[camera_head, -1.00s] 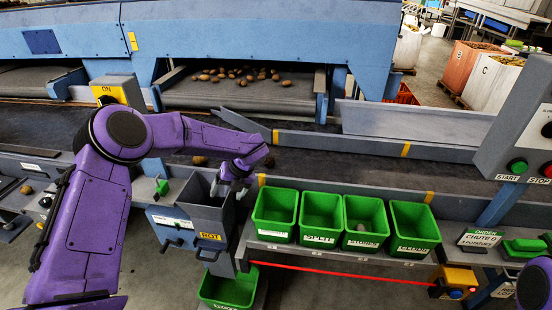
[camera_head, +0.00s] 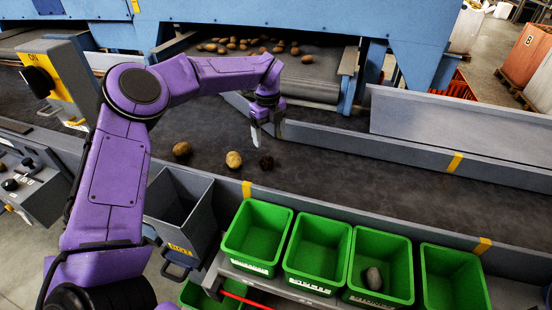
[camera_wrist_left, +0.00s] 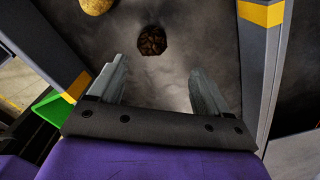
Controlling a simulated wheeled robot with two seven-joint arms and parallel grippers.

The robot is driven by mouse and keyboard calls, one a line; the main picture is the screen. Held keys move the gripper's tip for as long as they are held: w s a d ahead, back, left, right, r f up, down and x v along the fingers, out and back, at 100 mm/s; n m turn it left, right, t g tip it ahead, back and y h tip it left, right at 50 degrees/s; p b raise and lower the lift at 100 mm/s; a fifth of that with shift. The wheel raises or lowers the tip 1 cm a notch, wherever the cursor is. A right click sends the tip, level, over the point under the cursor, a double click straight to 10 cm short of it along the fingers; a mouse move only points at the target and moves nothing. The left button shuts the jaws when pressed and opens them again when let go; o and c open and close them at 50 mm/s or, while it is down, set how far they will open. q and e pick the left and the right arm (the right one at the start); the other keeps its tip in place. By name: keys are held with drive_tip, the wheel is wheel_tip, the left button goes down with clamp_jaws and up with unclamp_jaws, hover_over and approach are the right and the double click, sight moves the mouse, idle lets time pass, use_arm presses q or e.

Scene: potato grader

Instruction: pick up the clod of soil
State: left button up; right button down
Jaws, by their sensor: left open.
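The clod of soil (camera_head: 266,162) is a small dark brown lump on the dark belt, at the right end of a short row with two potatoes. In the left wrist view the clod (camera_wrist_left: 152,40) lies beyond the fingertips, between their lines. My left gripper (camera_head: 267,130) points down over the belt, just behind the clod in the head view. In the left wrist view my left gripper (camera_wrist_left: 158,68) is open, with nothing between its fingers. My right gripper is not in view.
A pale potato (camera_head: 234,159) lies close beside the clod, and a browner potato (camera_head: 182,150) farther left. A grey rot hopper (camera_head: 178,200) and several green bins (camera_head: 257,235) line the near side. Grey rails (camera_head: 380,150) edge the belt, which is clear to the right.

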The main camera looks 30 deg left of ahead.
sight(267, 157)
use_arm(q)
drive_tip(key=f, duration=0.1)
drive_tip(key=s+f+p, duration=0.1)
drive_tip(key=f, duration=0.1)
drive_tip(key=shift+s+d+f, duration=0.1)
drive_tip(key=shift+s+f, duration=0.1)
wheel_tip(267, 157, down, 6)
drive_tip(key=shift+w+r+p, duration=0.15)
drive_tip(key=shift+r+p, duration=0.1)
drive_tip(key=shift+p, duration=1)
drive_tip(key=shift+f, duration=0.25)
drive_tip(key=c, duration=1.1)
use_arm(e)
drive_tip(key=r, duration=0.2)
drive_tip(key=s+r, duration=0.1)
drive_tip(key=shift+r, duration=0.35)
